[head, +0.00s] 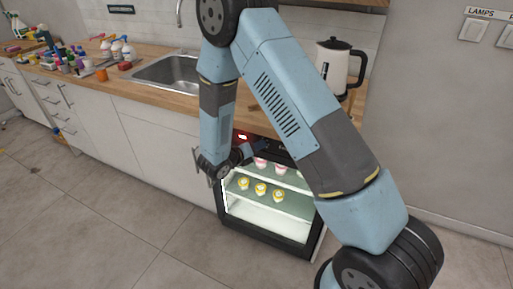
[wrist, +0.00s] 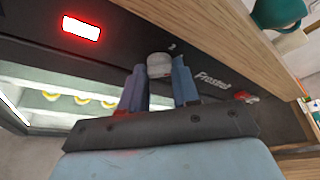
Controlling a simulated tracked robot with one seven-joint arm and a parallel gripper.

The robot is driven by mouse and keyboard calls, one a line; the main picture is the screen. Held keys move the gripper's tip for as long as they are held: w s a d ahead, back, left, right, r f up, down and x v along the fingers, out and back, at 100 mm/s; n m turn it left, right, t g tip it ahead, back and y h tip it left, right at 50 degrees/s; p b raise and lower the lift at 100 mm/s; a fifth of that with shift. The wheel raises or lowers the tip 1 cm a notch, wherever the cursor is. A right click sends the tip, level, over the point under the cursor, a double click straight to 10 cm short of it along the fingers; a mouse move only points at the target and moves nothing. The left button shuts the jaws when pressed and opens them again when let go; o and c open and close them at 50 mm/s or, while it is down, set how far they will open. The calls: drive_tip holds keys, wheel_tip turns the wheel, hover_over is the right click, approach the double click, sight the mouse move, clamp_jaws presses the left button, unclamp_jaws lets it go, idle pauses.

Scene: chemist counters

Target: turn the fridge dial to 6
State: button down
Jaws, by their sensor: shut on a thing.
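The fridge (head: 265,236) is a small glass-fronted unit under the wooden counter. Its dial (wrist: 160,64) is a grey round knob on the dark top panel (wrist: 122,52), which carries the word "Frostret" or similar. My gripper (wrist: 160,78) is shut on the dial, with one blue finger on each side of it. In the head view my gripper (head: 250,150) is at the fridge's top edge, and my arm hides the dial there. The dial's numbers and pointer are too small to read.
A red-lit display (wrist: 81,29) sits left of the dial. The wooden counter edge (wrist: 215,45) runs close above the panel. A kettle (head: 340,66) stands on the counter, with a sink (head: 170,72) further left. Cups (head: 261,188) stand inside the fridge.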

drive_tip(key=shift+s+d+m+t+y, duration=0.15)
drive_tip(key=shift+m+t+y, duration=0.15)
drive_tip(key=shift+m+y, duration=0.9)
drive_tip(key=shift+s+d+m+t+y, duration=0.1)
drive_tip(key=shift+m+t+y, duration=0.35)
drive_tip(key=shift+m, duration=1.25)
drive_tip(key=shift+y, duration=0.35)
drive_tip(key=c, duration=0.8)
unclamp_jaws()
drive_tip(key=shift+r, duration=0.1)
drive_tip(key=v, duration=1.3)
drive_tip(key=shift+s+a, duration=0.2)
drive_tip(key=shift+s, duration=0.05)
drive_tip(key=shift+r, duration=0.1)
